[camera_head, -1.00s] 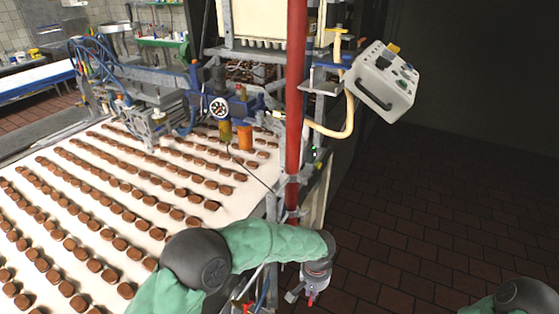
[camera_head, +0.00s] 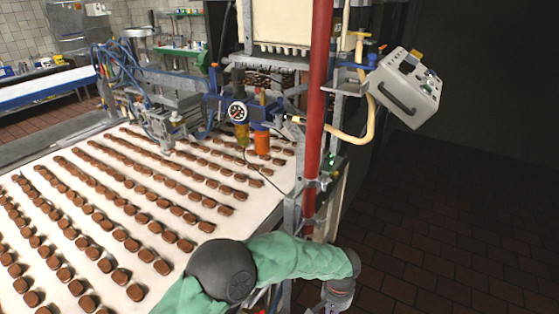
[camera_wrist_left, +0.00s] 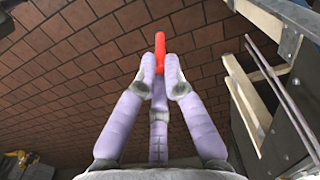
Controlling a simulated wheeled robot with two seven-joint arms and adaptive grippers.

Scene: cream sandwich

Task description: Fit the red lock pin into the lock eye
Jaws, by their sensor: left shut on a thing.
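The red lock pin (camera_wrist_left: 160,44) shows in the left wrist view, gripped at the fingertips and pointing away beyond them. My left gripper (camera_wrist_left: 163,70) is shut on it, with a third finger behind. In the head view my left gripper (camera_head: 330,306) hangs at the bottom edge, right of the conveyor's corner, and is partly cut off; the pin cannot be made out there. I cannot pick out the lock eye in either view. My right gripper is not in view.
A white conveyor (camera_head: 235,228) with rows of brown biscuits fills the left. A red vertical pole (camera_head: 317,120) and the machine frame stand beside my left arm. A grey control box (camera_head: 405,88) is at upper right. Tiled floor (camera_head: 440,240) is open at right.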

